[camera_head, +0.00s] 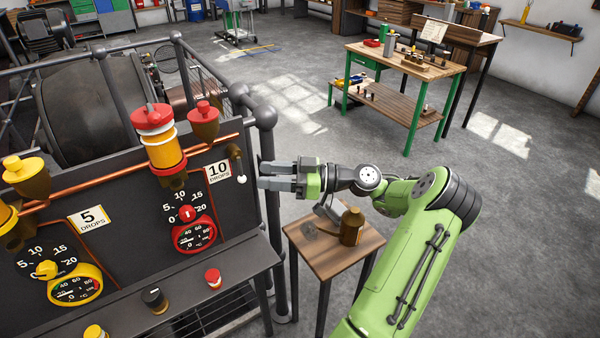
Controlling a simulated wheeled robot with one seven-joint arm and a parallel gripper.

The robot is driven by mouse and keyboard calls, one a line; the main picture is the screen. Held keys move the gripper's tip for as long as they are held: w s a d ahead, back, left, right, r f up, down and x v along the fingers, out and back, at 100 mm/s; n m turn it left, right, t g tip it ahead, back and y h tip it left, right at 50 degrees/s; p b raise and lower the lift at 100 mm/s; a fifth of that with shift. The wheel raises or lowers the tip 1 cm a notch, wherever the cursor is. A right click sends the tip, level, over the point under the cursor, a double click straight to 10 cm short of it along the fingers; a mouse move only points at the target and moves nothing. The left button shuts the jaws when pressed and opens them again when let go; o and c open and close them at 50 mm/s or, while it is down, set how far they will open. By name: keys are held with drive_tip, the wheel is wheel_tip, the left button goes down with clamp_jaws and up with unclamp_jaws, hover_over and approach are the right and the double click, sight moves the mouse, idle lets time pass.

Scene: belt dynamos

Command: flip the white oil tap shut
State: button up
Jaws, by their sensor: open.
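The white oil tap (235,151) sits at the right end of the copper pipe, near the panel's right edge.
A red-and-amber oiler (160,140) and a red-capped brass cup (204,121) stand left of the tap. The dark panel (130,215) carries dials and knobs. A grey railing post (268,150) rises behind my fingertips.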

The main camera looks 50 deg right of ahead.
drive_tip(key=p+v, duration=0.2)
drive_tip(key=v, duration=0.9)
drive_tip(key=shift+s, duration=0.15)
drive_tip(key=shift+d, duration=0.1)
